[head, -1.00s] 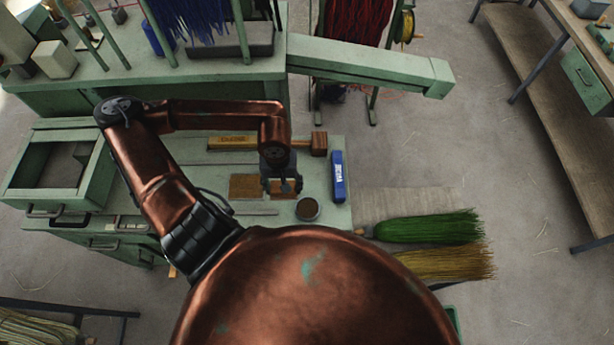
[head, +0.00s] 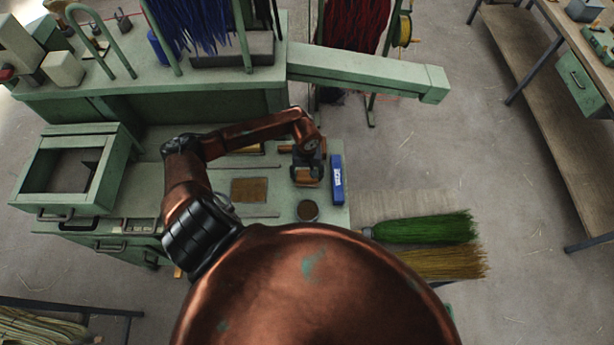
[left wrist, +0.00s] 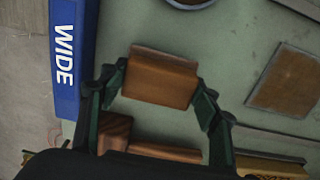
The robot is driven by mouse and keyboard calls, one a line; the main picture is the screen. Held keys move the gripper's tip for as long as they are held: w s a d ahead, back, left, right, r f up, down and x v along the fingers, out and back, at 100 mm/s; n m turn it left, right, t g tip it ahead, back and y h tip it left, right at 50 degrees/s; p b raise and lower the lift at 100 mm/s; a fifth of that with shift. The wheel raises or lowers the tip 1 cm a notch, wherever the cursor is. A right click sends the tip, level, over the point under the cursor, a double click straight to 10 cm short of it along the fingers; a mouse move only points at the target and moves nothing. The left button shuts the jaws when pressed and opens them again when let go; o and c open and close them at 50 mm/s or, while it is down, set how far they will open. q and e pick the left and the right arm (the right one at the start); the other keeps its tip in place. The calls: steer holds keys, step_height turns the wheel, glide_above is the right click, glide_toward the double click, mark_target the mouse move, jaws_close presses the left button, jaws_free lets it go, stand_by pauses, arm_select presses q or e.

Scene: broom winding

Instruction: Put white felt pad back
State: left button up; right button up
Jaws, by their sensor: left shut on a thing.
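The block (head: 307,180) is over the right part of the green bench top (head: 270,208). In the left wrist view the two fingers hold it from its sides. Whether the pale layer is the white felt pad I cannot tell; no separate white pad shows. A flat brown square (head: 249,190) lies to the left, and also shows in the left wrist view (left wrist: 287,80). My right gripper is out of view.
A blue "WIDE" box (head: 337,180) stands close right of the gripper. A round tin (head: 307,210) is in front. A wooden mallet (left wrist: 116,130) lies behind, mostly hidden by my arm in the head view. An open drawer box (head: 112,165) is at left.

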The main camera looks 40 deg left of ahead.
arm_select(q)
steer(key=shift+f, duration=0.85)
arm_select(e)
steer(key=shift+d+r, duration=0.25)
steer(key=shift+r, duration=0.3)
arm_select(q)
steer(key=shift+f, duration=0.15)
steer(key=o, duration=1.1)
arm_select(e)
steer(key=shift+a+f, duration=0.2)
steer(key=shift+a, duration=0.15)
